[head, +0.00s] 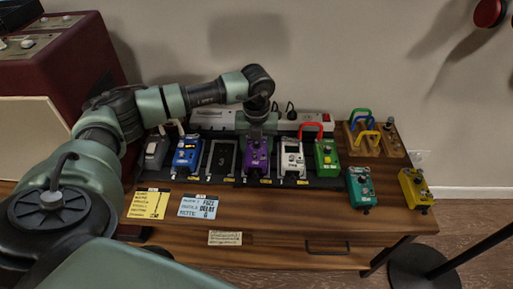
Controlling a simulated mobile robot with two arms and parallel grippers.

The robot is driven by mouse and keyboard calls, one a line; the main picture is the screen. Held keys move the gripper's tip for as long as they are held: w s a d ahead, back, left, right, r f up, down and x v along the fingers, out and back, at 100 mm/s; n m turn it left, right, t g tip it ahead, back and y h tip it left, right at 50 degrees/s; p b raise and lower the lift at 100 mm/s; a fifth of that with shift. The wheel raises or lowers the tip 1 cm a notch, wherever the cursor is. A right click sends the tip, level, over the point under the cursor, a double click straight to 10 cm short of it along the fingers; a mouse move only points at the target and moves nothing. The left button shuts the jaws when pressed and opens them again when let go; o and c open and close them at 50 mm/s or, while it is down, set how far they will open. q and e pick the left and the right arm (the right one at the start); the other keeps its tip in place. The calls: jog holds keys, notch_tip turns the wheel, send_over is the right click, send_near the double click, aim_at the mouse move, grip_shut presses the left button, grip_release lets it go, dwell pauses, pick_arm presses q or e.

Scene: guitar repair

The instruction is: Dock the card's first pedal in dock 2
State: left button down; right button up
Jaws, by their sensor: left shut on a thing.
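My left gripper (257,133) reaches over the row of pedals and points down, shut on the purple pedal (256,158). The purple pedal is in the row on the black pedalboard (238,181); whether it is seated or slightly lifted is hard to tell. Just left of it is an empty black dock (221,160). Further left are a blue pedal (187,153) and a grey pedal (156,151). A pale blue card (199,207) and a yellow card (149,204) lie in front; most print is too small. My right gripper is out of view.
A teal pedal (361,188) and a yellow pedal (415,190) stand on the wooden table at the right. Behind are a wooden block (391,148) with coloured arches, a red arch (311,128) and a white power strip (215,118). A dark red amplifier (75,65) stands left.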

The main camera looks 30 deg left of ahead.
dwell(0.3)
pick_arm(q)
grip_release()
dwell(0.4)
jog(key=shift+r, duration=0.15)
